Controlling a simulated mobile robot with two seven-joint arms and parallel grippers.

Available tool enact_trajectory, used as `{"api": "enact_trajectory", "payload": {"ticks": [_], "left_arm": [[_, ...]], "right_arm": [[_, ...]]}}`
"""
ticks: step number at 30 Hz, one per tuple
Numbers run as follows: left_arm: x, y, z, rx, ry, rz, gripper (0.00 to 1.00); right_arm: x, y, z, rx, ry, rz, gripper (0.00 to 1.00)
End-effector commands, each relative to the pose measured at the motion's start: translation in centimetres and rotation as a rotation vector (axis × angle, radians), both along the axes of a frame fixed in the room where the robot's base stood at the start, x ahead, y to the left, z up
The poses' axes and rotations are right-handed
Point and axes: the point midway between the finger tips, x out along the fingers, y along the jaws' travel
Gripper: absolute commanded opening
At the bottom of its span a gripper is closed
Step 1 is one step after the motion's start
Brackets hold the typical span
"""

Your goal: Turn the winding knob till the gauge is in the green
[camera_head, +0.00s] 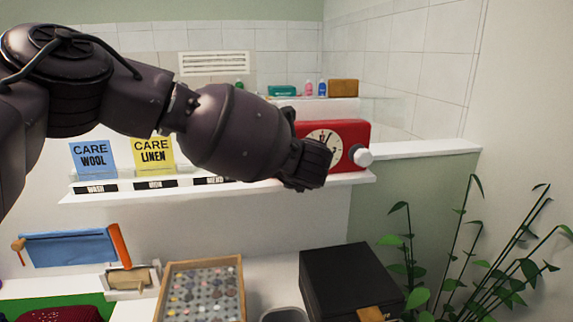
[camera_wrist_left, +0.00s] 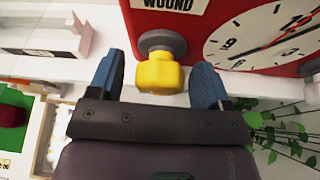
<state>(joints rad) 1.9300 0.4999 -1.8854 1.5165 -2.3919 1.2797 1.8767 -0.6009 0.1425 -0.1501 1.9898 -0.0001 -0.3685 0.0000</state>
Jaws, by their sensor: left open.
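A red timer box (camera_head: 356,131) stands on the white shelf in the head view, with a white clock face (camera_head: 326,142) partly covered by my left gripper (camera_head: 309,163). In the left wrist view, a yellow winding knob (camera_wrist_left: 158,76) on a grey collar sticks out of the red box (camera_wrist_left: 200,18). My left gripper (camera_wrist_left: 158,82) is open, with one blue finger on each side of the knob and gaps between. The white label reading WOUND (camera_wrist_left: 168,5) is cut off by the top edge. I see no green gauge zone. My right gripper is not in view.
A round white knob (camera_head: 362,157) sticks out at the box's right side. Blue and yellow care cards (camera_head: 92,160) stand on the shelf to the left. Below are a wooden pin tray (camera_head: 240,290), a black box (camera_head: 350,280) and a plant (camera_head: 490,250) at right.

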Motion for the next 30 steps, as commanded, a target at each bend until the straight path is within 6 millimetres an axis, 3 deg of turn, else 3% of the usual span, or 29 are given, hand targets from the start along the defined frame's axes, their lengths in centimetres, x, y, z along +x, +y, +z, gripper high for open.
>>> {"api": "enact_trajectory", "payload": {"ticks": [4,12,14,23,30], "left_arm": [[0.0,0.0,0.0,0.000,0.000,0.000,0.70],[0.0,0.0,0.0,0.000,0.000,0.000,0.29],[0.0,0.0,0.0,0.000,0.000,0.000,0.22],[0.0,0.0,-0.1,0.041,0.009,0.001,0.22],[0.0,-0.1,-0.3,0.180,0.038,0.001,0.22]], "right_arm": [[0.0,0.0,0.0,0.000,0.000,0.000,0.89],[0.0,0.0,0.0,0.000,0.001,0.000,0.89],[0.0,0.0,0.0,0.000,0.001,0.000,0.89],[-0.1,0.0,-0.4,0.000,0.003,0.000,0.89],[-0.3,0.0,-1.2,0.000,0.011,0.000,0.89]]}}
